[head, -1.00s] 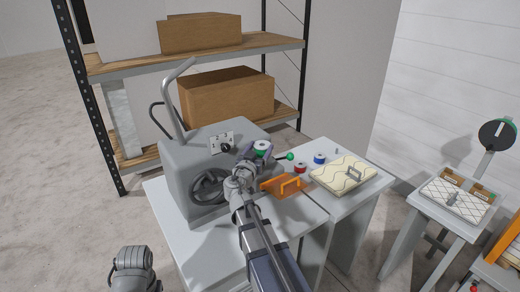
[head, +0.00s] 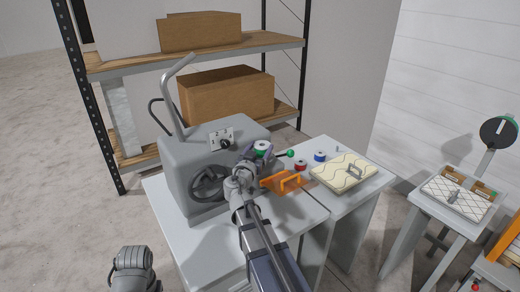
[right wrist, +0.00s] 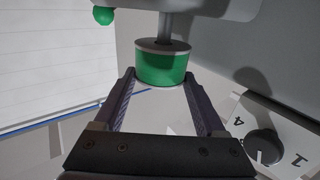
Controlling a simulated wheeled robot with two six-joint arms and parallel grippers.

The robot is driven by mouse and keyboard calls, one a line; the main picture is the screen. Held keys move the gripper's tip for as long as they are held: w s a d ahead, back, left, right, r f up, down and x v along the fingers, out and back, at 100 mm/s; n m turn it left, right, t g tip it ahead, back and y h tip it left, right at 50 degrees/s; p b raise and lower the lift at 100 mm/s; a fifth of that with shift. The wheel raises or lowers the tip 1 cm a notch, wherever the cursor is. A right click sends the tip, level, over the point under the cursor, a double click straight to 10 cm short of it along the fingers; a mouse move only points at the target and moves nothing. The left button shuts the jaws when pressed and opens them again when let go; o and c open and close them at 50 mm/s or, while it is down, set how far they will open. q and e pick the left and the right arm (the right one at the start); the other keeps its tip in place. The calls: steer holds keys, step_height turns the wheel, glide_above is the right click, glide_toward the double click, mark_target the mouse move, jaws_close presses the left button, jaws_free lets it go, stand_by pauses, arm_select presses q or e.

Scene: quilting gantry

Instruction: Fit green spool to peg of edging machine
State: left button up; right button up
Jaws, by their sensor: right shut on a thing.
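The green spool (head: 261,148), with pale end faces, is at the tips of my right gripper (head: 252,158). In the right wrist view, the green spool (right wrist: 162,66) sits between the two fingertips of the right gripper (right wrist: 160,82), which is shut on it. The grey edging machine (head: 184,158) stands on the table behind the gripper. In the right wrist view, a thin grey peg (right wrist: 165,25) meets the middle of the spool's end face. I cannot tell how far the peg goes into the spool. My left gripper does not show.
A red spool (head: 301,165) and a blue spool (head: 320,156) stand on the table to the right. An orange handled piece (head: 283,181) and a quilted pad (head: 343,173) lie nearby. A green-knobbed lever (head: 290,153) is close to the held spool. Shelving with boxes stands behind.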

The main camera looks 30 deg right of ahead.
mark_target(260, 156)
steer(key=shift+f+b, duration=1.5)
steer(key=shift+f, duration=0.05)
steer(key=o, duration=1.3)
steer(key=shift+r, duration=0.1)
steer(key=shift+v, duration=3.95)
